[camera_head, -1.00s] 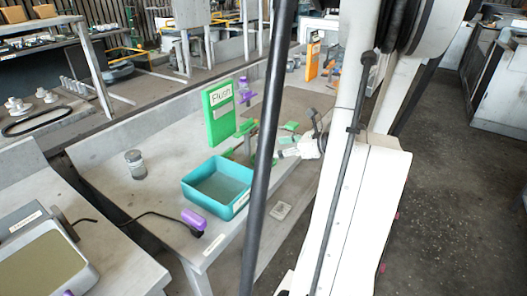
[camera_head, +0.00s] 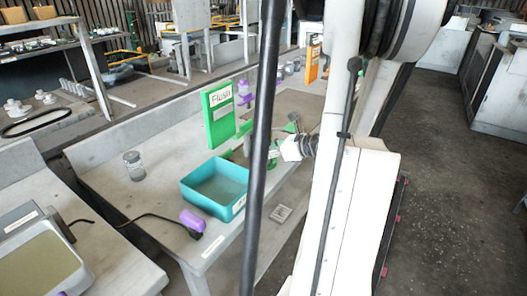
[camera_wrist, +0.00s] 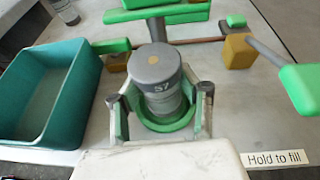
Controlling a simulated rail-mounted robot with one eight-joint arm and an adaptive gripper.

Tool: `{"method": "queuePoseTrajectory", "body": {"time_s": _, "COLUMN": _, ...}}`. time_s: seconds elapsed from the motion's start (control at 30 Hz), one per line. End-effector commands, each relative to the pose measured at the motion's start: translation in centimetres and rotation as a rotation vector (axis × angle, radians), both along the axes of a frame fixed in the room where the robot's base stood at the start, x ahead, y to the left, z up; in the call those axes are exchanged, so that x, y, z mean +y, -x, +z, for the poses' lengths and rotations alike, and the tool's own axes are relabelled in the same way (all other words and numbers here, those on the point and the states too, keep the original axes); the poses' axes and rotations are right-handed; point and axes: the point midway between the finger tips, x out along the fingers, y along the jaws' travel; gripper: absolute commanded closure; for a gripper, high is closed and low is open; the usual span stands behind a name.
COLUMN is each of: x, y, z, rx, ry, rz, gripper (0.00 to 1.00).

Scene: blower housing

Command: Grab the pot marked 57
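The grey pot marked 57 (camera_wrist: 157,78) stands upright in a green ring holder (camera_wrist: 166,123) in the wrist view, with its lid toward the camera. My gripper (camera_wrist: 160,100) has one finger on each side of the pot. The fingers are spread wide, and a grip on the pot does not show.
A teal bin (camera_wrist: 48,92) stands just left of the pot; it also shows in the head view (camera_head: 215,187). A green lever end (camera_wrist: 300,88) is at right. A "Hold to fill" label (camera_wrist: 275,159) lies front right. Another jar (camera_head: 134,165) and the green "Flush" panel (camera_head: 218,117) stand on the bench.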

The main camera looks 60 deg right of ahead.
Motion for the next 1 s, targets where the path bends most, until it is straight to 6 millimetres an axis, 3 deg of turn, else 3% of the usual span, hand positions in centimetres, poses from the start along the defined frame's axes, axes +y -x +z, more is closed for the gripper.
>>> {"method": "queuePoseTrajectory", "body": {"time_s": 0.03, "x": 0.0, "y": 0.0, "z": 0.0, "rx": 0.0, "ry": 0.0, "rz": 0.0, "gripper": 0.75}}
{"method": "queuePoseTrajectory", "body": {"time_s": 0.23, "x": 0.0, "y": 0.0, "z": 0.0, "rx": 0.0, "ry": 0.0, "rz": 0.0, "gripper": 0.99}}
{"method": "queuePoseTrajectory", "body": {"time_s": 0.57, "x": 0.0, "y": 0.0, "z": 0.5, "rx": 0.0, "ry": 0.0, "rz": 0.0, "gripper": 0.99}}
{"method": "queuePoseTrajectory", "body": {"time_s": 0.77, "x": 0.0, "y": 0.0, "z": 2.7, "rx": 0.0, "ry": 0.0, "rz": 0.0, "gripper": 0.99}}
{"method": "queuePoseTrajectory", "body": {"time_s": 0.87, "x": 0.1, "y": 0.1, "z": 4.8, "rx": 0.0, "ry": -0.001, "rz": 0.0, "gripper": 0.99}}
{"method": "queuePoseTrajectory", "body": {"time_s": 1.0, "x": 3.0, "y": 1.3, "z": 6.2, "rx": 0.0, "ry": -0.001, "rz": -0.001, "gripper": 0.99}}
